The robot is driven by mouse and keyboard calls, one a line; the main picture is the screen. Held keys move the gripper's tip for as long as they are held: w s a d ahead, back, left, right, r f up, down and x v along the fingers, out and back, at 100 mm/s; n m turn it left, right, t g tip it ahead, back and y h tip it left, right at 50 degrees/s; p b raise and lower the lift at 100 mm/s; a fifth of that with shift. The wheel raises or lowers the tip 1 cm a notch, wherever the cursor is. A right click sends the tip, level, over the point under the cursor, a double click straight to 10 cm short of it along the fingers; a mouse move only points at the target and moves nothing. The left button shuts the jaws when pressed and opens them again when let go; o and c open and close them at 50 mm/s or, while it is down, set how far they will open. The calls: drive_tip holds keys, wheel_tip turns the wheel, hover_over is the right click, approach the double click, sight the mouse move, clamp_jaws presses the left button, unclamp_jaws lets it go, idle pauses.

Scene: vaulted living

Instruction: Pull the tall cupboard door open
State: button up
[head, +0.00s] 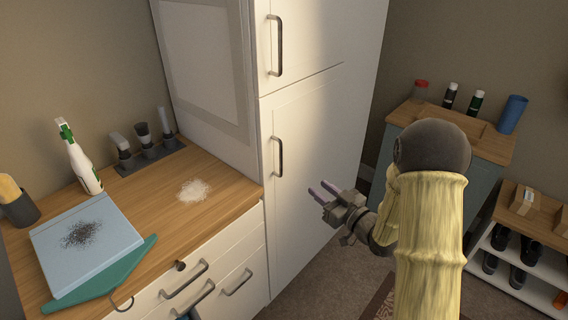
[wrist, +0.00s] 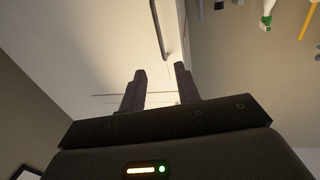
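The tall white cupboard (head: 310,165) stands in the middle of the head view. It has an upper door with a dark bar handle (head: 275,45) and a lower door with a similar handle (head: 278,156); both doors look closed. My gripper (head: 320,193) is in front of the lower door, to the right of and below its handle. Its two fingers are apart with nothing between them. In the wrist view the fingers (wrist: 160,85) point toward the white door surface, and a handle (wrist: 158,30) lies beyond them, near the door's edge. The gripper appears clear of both handles.
A wooden counter (head: 225,190) at left holds a spray bottle (head: 80,160), a blue board (head: 85,240) with dark grains and a white powder pile (head: 193,190). Drawers are below. A low cabinet (head: 460,140) and shoe rack (head: 525,240) stand at right.

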drive_tip(key=p+x, duration=0.3)
drive_tip(key=x, duration=1.4)
drive_tip(key=shift+w, duration=0.2)
drive_tip(key=shift+a, duration=0.15)
clamp_jaws()
